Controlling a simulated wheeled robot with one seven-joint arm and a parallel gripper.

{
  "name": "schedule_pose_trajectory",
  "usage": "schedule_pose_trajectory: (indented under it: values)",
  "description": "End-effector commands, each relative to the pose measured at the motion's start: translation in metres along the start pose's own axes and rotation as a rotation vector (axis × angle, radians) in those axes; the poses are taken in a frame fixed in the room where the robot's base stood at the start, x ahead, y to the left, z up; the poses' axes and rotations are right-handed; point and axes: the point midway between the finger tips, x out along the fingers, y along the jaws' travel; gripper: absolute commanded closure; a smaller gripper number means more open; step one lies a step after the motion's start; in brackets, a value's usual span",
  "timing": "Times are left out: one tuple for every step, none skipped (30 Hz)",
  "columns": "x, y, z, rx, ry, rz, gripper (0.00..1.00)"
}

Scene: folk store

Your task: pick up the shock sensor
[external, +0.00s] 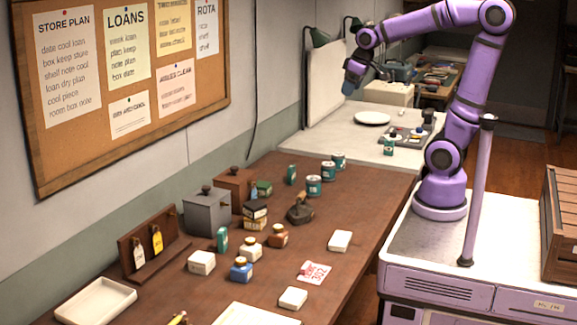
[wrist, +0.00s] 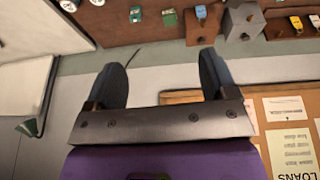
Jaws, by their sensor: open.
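I cannot tell for sure which of the small items is the shock sensor. My gripper (external: 352,82) hangs high above the far pale counter, left of my raised arm, well apart from the items. In the wrist view my gripper (wrist: 162,78) has its two dark fingers spread with nothing between them. Behind them is wall, with part of the table top at the upper edge.
A grey box (external: 206,213) and a brown box (external: 235,186) stand near the wall. Teal cans (external: 314,185), a tag rack (external: 147,245) and a white tray (external: 96,302) share the table. The far counter holds a plate (external: 372,118) and a compartment tray (external: 405,137).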

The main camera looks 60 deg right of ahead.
Motion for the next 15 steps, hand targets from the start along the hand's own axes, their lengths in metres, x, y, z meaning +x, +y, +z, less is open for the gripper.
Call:
schedule_pose_trajectory:
  values:
    - [0.011,0.004,-0.014,0.0,-0.02,0.002,0.21]
    - [0.016,0.007,-0.022,-0.001,-0.027,0.004,0.21]
    - [0.024,0.01,-0.032,-0.002,-0.039,0.005,0.21]
    - [0.029,0.013,-0.04,-0.004,-0.046,0.006,0.21]
    - [0.036,0.015,-0.047,-0.006,-0.055,0.007,0.21]
    - [0.044,0.019,-0.057,-0.008,-0.065,0.007,0.21]
    - [0.051,0.022,-0.064,-0.009,-0.074,0.008,0.21]
    - [0.058,0.025,-0.07,-0.01,-0.083,0.008,0.21]
    - [0.068,0.029,-0.079,-0.011,-0.094,0.008,0.21]
    - [0.076,0.032,-0.086,-0.012,-0.103,0.008,0.21]
    - [0.084,0.035,-0.092,-0.013,-0.111,0.008,0.21]
    - [0.095,0.04,-0.1,-0.014,-0.121,0.008,0.21]
    - [0.103,0.043,-0.106,-0.016,-0.129,0.007,0.21]
    - [0.112,0.046,-0.112,-0.016,-0.137,0.007,0.21]
    - [0.124,0.05,-0.119,-0.017,-0.147,0.006,0.21]
